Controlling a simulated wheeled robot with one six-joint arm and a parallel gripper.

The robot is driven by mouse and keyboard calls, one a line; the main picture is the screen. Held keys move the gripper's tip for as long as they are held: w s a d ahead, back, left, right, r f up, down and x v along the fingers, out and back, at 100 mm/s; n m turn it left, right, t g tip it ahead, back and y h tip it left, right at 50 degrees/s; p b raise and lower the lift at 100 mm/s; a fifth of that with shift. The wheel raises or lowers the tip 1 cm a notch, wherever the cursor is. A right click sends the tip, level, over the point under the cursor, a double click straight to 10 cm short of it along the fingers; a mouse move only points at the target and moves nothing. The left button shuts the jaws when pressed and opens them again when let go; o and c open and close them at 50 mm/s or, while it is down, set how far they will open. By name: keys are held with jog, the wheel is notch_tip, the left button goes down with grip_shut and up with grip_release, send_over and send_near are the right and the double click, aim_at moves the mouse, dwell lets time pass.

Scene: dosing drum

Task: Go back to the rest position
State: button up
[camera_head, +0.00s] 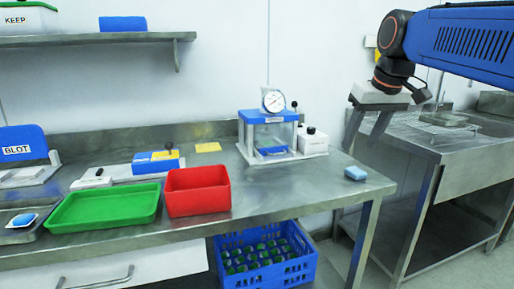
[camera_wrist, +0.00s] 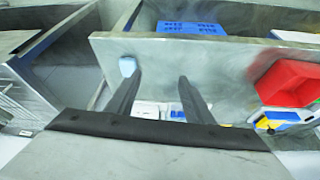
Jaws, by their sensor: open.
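My gripper (camera_head: 371,133) is open and empty in the head view. It hangs in the air at the right, above and beyond the right end of the steel bench (camera_head: 290,185). In the wrist view my gripper (camera_wrist: 155,85) shows two dark fingers spread apart with nothing between them but the bench area behind. My blue arm reaches in from the upper right. A small light-blue block (camera_head: 355,173) lies on the bench near its right edge, below and apart from the fingers. It also shows in the wrist view (camera_wrist: 127,66), beside one finger.
On the bench stand a dial-gauge press (camera_head: 272,130), a red bin (camera_head: 197,190), a green tray (camera_head: 104,207) and a BLOT stand (camera_head: 22,144). A blue crate (camera_head: 265,258) of several small items sits below. A second steel table (camera_head: 470,165) stands right, with a gap between.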

jog(key=s+d+f+m, duration=0.1)
jog(key=s+f, duration=1)
jog(key=f, duration=0.3)
jog(key=s+d+f+m, duration=0.1)
jog(key=s+f, duration=1.1)
jog(key=f, duration=0.2)
jog(key=shift+d+h, duration=0.4)
jog(key=shift+s, duration=0.1)
